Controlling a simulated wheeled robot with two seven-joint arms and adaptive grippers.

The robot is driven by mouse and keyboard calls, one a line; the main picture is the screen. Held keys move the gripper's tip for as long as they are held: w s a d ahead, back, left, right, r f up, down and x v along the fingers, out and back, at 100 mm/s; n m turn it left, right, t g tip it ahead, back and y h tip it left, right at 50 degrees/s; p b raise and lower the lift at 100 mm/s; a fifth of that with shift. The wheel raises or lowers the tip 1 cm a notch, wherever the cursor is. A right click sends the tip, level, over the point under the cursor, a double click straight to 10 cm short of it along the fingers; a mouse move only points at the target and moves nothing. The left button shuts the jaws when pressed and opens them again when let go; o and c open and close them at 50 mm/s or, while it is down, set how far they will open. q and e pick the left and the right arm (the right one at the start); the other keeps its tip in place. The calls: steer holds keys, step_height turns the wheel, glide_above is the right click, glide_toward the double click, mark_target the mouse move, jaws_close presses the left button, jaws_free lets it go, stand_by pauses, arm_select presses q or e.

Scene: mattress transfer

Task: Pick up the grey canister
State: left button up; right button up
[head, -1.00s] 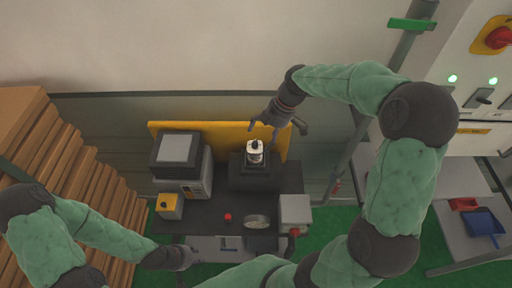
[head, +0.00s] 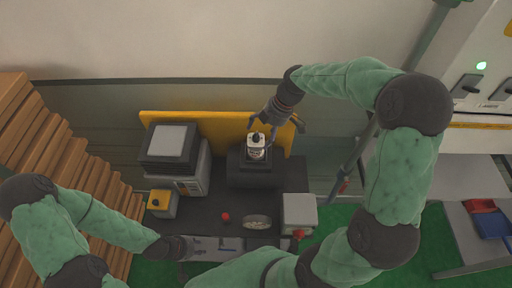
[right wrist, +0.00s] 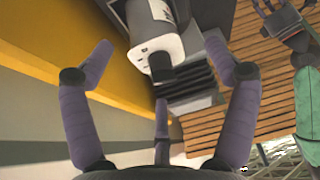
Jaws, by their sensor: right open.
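The grey canister (head: 255,152), pale with a dark cap, stands upright on a black block-shaped stand at the back of the dark bench. My right gripper (head: 262,129) is open just behind and above it in the head view. In the right wrist view the canister (right wrist: 152,32) shows its pale end and black cap beyond the spread purple fingers (right wrist: 162,68). The fingers are apart from it there. My left gripper (head: 197,245) hangs low near the bench's front edge, empty, with its fingers apart; it also shows in the right wrist view (right wrist: 290,35).
A yellow panel (head: 220,123) rises behind the bench. A grey boxy machine (head: 190,180) and a yellow-topped box (head: 160,202) stand left of the stand. A round dial (head: 257,222) and grey box (head: 299,212) are in front.

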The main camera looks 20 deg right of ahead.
mark_target(260, 139)
steer(key=shift+w+d+p+x, duration=0.1)
steer(key=shift+d+p+x, duration=0.05)
steer(key=shift+x, duration=1.6)
steer(key=shift+w+d+p+x, duration=0.1)
steer(key=shift+w+p+x, duration=0.05)
steer(key=shift+x, duration=1.6)
steer(key=c, duration=1.2)
